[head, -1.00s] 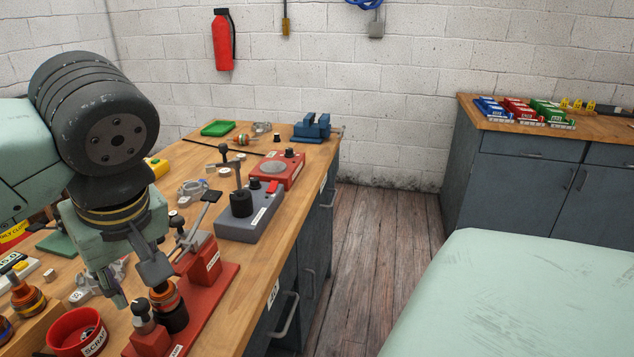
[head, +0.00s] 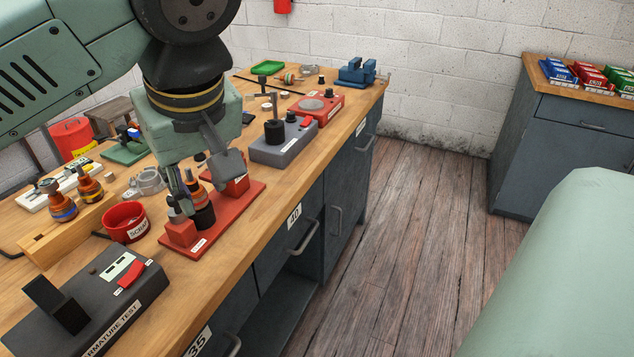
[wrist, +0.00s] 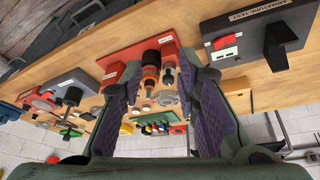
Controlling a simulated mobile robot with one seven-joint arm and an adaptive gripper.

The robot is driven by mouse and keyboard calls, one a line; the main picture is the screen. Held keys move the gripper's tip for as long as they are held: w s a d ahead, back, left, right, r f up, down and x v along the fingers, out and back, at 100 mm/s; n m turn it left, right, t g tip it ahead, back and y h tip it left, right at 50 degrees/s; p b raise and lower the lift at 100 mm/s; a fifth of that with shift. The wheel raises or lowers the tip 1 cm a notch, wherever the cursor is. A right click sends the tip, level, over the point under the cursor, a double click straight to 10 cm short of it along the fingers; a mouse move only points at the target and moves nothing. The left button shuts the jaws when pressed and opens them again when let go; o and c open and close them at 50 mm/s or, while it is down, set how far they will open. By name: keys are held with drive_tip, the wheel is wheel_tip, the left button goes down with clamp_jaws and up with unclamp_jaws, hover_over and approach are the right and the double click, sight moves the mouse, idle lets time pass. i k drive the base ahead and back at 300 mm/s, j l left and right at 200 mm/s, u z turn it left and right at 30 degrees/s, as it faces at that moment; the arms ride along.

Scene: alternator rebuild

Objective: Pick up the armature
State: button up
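An armature (head: 195,188) with an orange winding and a dark lower part stands upright at the red fixture (head: 225,215) on the workbench. In the wrist view the orange armature (wrist: 150,73) shows between my fingers, nearer the left one. My gripper (head: 182,203) hangs over the fixture, partly in front of the armature. In the wrist view my gripper (wrist: 165,88) is open, its purple pads wide apart with nothing held. Contact with the armature cannot be told. Two similar armatures (head: 62,205) (head: 90,185) stand in a wooden rack (head: 50,243) to the left.
A red scrap bin (head: 124,220) stands left of the fixture. A dark armature test box (head: 88,300) is at the near edge. A grey press-like fixture (head: 285,145), a red unit (head: 315,108) and a blue vise (head: 357,73) stand farther back. The floor (head: 400,215) beside the bench is clear.

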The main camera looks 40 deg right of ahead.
sight(199, 194)
drive_tip(key=k, duration=0.9)
